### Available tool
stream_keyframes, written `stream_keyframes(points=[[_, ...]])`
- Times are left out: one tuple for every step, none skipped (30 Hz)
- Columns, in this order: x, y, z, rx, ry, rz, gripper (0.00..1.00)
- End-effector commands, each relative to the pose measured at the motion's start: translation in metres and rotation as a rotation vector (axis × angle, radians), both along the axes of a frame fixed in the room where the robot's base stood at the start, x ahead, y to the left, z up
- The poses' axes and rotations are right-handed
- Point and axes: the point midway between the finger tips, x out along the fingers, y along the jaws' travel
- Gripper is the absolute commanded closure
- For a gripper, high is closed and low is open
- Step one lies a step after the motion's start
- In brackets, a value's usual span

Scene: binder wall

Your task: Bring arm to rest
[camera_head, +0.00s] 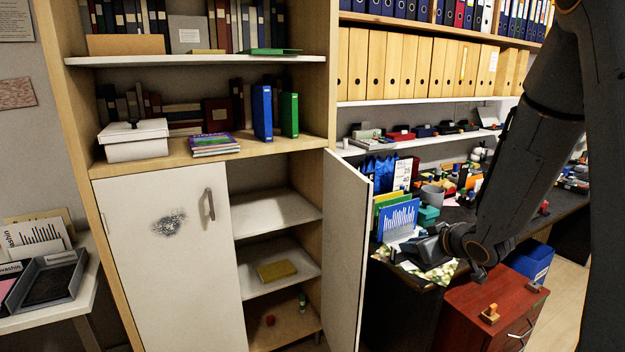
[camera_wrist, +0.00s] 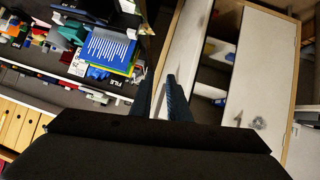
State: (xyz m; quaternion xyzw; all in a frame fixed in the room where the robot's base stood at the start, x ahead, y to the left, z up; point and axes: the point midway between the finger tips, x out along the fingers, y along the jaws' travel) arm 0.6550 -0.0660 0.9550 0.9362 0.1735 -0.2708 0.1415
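My arm reaches down from the upper right in the head view. My gripper (camera_head: 403,250) is in front of the desk, close to the blue chart folder (camera_head: 398,219) as seen in the picture; I cannot tell whether they touch. In the wrist view, my gripper's two dark fingers (camera_wrist: 159,98) stand apart with an empty gap between them. Nothing is held. The blue folder also shows in the wrist view (camera_wrist: 106,48), left of and beyond the fingers.
An open cabinet door (camera_head: 345,250) stands just left of my gripper. The closed door (camera_head: 180,265) is further left. A crowded desk (camera_head: 540,222) lies behind my arm. A red drawer unit (camera_head: 470,310) with a stamp (camera_head: 490,314) on top stands below, beside a blue bin (camera_head: 531,260).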

Motion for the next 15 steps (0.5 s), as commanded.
stream_keyframes(points=[[-0.011,0.000,0.000,-0.030,0.053,-0.055,0.84],[-0.019,-0.001,-0.002,-0.047,0.093,-0.092,0.84],[-0.032,-0.003,-0.006,-0.066,0.147,-0.141,0.84],[-0.043,-0.004,-0.008,-0.078,0.190,-0.175,0.84],[-0.055,-0.004,-0.010,-0.086,0.234,-0.209,0.84],[-0.073,-0.003,-0.013,-0.097,0.296,-0.251,0.84],[-0.088,-0.001,-0.016,-0.102,0.344,-0.280,0.84],[-0.104,0.001,-0.018,-0.104,0.394,-0.308,0.84],[-0.125,0.006,-0.020,-0.105,0.460,-0.342,0.84],[-0.142,0.010,-0.022,-0.106,0.510,-0.365,0.84],[-0.159,0.015,-0.023,-0.101,0.561,-0.381,0.84],[-0.181,0.022,-0.025,-0.096,0.627,-0.401,0.84],[-0.196,0.028,-0.025,-0.090,0.671,-0.414,0.84],[-0.212,0.034,-0.026,-0.083,0.716,-0.427,0.84],[-0.229,0.041,-0.026,-0.074,0.769,-0.438,0.84]])
